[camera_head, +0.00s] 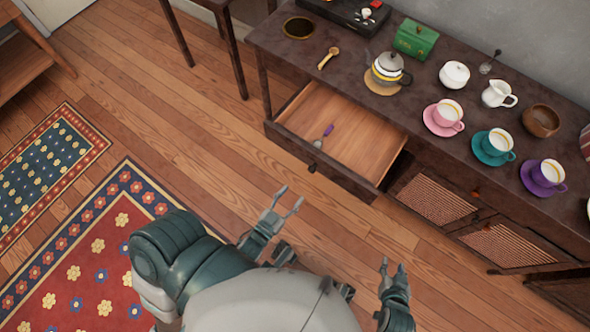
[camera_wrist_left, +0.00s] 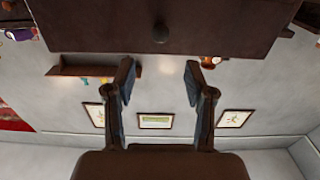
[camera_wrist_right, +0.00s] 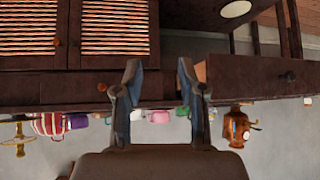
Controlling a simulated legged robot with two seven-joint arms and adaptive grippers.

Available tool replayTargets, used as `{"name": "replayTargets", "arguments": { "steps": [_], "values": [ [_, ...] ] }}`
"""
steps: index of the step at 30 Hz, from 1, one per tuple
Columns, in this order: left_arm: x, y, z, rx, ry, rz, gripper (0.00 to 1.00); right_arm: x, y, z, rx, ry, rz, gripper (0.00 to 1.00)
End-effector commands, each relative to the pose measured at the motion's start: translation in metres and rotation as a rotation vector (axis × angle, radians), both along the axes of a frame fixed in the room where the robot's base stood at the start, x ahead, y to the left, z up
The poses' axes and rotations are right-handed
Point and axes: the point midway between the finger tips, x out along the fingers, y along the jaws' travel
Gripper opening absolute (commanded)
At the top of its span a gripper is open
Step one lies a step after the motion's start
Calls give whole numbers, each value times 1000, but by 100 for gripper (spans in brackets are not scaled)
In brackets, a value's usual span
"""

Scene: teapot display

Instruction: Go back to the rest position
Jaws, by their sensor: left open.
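My right gripper (camera_head: 393,265) is low in front of the sideboard doors. In the right wrist view its fingers (camera_wrist_right: 159,66) also stand apart and empty.
On the sideboard stand a kettle (camera_head: 390,68) on a round mat, a green box (camera_head: 415,40), a white pitcher (camera_head: 496,94), a wooden bowl (camera_head: 540,121) and pink (camera_head: 442,118), teal (camera_head: 492,147) and purple (camera_head: 543,177) cups on saucers. The wooden floor between me and the drawer is clear.

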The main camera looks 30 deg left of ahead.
Motion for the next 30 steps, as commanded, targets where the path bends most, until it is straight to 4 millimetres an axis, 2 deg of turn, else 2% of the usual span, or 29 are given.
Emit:
{"name": "replayTargets", "arguments": {
  "steps": [14, 17, 20, 23, 26, 27, 30],
  "values": [
    [0, 0, 0, 0, 1, 0, 54, 0, 0, 0, 0, 0, 0, 40],
    [2, 0, -6, -1, 38, 2, 54, 0, 0, -7, -5, 17, 0, 40],
    [4, -1, -30, 0, 179, 9, 54, -4, -2, -32, -22, 83, 0, 40],
    [-6, -2, -75, 13, 429, 6, 54, -17, -6, -76, -50, 196, -2, 40],
    [-35, -3, -124, 48, 724, -16, 54, -43, -14, -125, -80, 325, -3, 40],
    [-51, -2, -141, 67, 839, -30, 54, -55, -18, -142, -92, 373, -4, 40],
    [-93, 3, -172, 112, 1095, -66, 54, -90, -26, -179, -115, 485, -6, 40]
  ]
}}
